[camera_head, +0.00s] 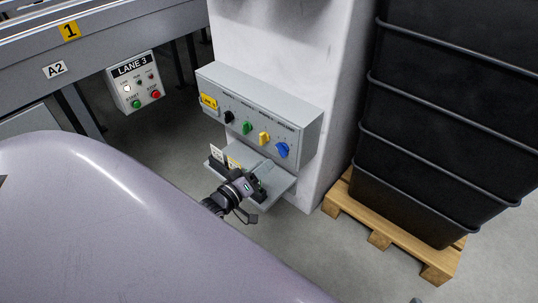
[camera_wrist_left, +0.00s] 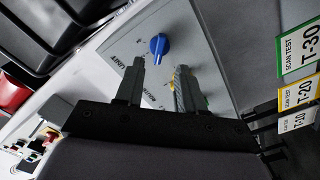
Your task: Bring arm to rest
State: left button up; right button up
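My left gripper (camera_head: 258,186) is in front of the grey control box, just above the small grey shelf below it. In the left wrist view its two fingers (camera_wrist_left: 160,82) stand apart with nothing held between them. The control box (camera_head: 295,112) carries a row of knobs: black (camera_head: 229,117), green (camera_head: 247,128), yellow (camera_head: 264,139) and blue (camera_head: 282,150). The blue knob (camera_wrist_left: 158,46) shows beyond the fingertips in the left wrist view. My right gripper is not seen in either view.
Scan test cards T-30 (camera_wrist_left: 302,48), T-20 (camera_wrist_left: 298,93) and T-10 (camera_wrist_left: 298,119) stand beside the left gripper. Stacked black crates (camera_head: 450,100) on a wooden pallet (camera_head: 380,239) are at right. A LANE 3 button box (camera_head: 134,84) hangs under the conveyor (camera_head: 110,29).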

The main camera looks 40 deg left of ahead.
pick_arm(q)
jog(key=shift+s, duration=0.5)
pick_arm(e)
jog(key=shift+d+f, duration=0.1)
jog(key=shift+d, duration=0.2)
